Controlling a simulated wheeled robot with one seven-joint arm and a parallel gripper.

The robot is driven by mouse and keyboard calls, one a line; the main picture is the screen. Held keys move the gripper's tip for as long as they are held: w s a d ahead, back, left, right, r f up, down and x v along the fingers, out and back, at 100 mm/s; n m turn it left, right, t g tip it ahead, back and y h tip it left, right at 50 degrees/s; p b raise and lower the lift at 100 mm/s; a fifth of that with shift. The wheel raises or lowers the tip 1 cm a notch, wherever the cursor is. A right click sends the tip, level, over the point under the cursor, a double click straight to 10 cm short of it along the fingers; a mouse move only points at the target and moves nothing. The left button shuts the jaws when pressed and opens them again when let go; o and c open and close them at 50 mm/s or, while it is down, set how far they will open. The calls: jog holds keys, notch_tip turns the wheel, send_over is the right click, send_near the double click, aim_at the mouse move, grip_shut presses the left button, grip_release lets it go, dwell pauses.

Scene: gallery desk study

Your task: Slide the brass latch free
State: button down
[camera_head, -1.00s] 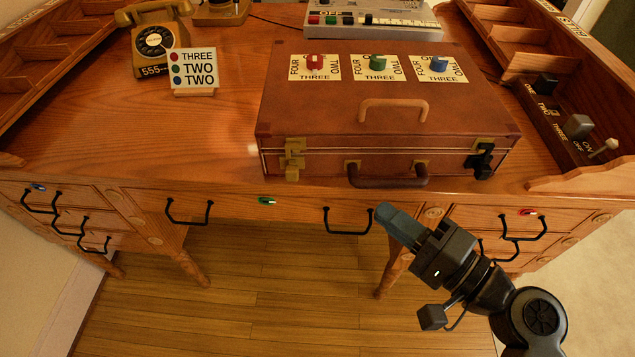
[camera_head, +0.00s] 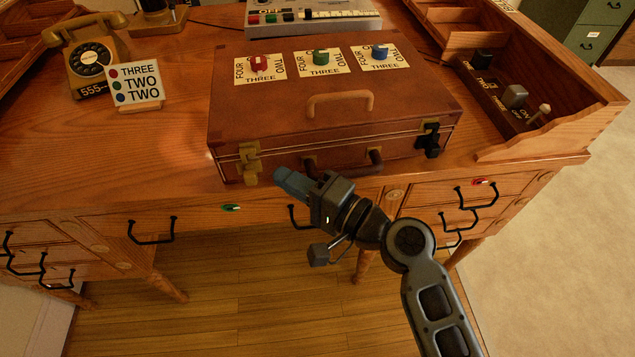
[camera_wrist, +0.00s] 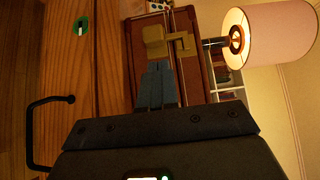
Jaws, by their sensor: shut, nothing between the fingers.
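The brass latch (camera_head: 250,163) is on the front left of the brown briefcase (camera_head: 330,105), which lies shut on the desk. In the wrist view the brass latch (camera_wrist: 167,42) appears right beyond my fingertips; I cannot tell whether they touch it. My gripper (camera_head: 280,175) is shut and empty, its blue-grey fingers pointing toward the latch from its right. The shut fingers (camera_wrist: 157,85) also show in the wrist view. A black latch (camera_head: 429,139) is on the front right of the case. The dark front handle (camera_head: 345,165) is partly hidden behind my gripper.
Three coloured knobs, red (camera_head: 259,62), green (camera_head: 320,56) and blue (camera_head: 380,51), sit on the lid beside a tan handle (camera_head: 340,100). A telephone (camera_head: 88,60) and a sign (camera_head: 135,85) stand left. Drawer handles (camera_head: 152,230) project from the desk front below.

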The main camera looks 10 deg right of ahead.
aim_at(250, 181)
jog(key=shift+a, duration=1.1)
jog(key=shift+s+a, duration=0.1)
jog(key=shift+a, duration=1.35)
